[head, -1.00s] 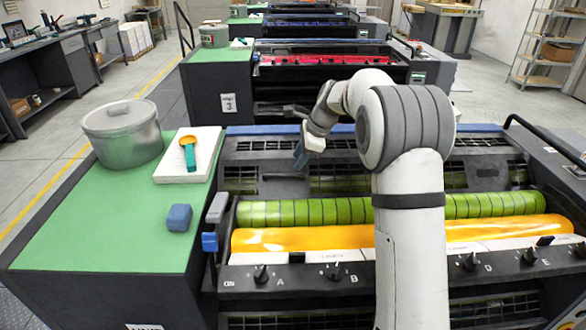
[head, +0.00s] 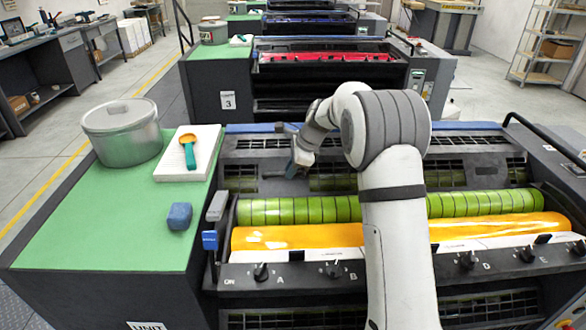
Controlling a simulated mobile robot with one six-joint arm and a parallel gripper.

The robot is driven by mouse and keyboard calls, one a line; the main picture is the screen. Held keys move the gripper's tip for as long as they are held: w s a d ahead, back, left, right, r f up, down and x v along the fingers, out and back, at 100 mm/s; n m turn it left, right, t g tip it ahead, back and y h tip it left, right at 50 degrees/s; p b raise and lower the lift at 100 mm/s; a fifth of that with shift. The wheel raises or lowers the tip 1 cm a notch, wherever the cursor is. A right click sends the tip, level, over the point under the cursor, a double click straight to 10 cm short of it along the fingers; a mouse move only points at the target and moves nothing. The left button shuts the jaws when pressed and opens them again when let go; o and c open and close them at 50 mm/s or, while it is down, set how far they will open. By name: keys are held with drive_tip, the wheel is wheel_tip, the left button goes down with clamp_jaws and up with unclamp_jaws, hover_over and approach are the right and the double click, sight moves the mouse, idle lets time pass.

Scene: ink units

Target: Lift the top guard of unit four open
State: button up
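The near press unit is labelled "UNIT" on its front, with its number cut off at the bottom edge. Its top guard (head: 255,163) is a dark panel with slatted windows, lying down behind the green roller (head: 290,211), with a blue edge strip at the back. A dark bar sits at the middle of the guard. My gripper (head: 293,170) is small in the head view, pointing down at this bar. Whether it touches the bar, and whether its fingers are open, I cannot tell. My arm hides part of the guard and rollers.
Unit 3 (head: 310,60) stands behind. A black rail (head: 545,138) runs along the right.

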clamp_jaws()
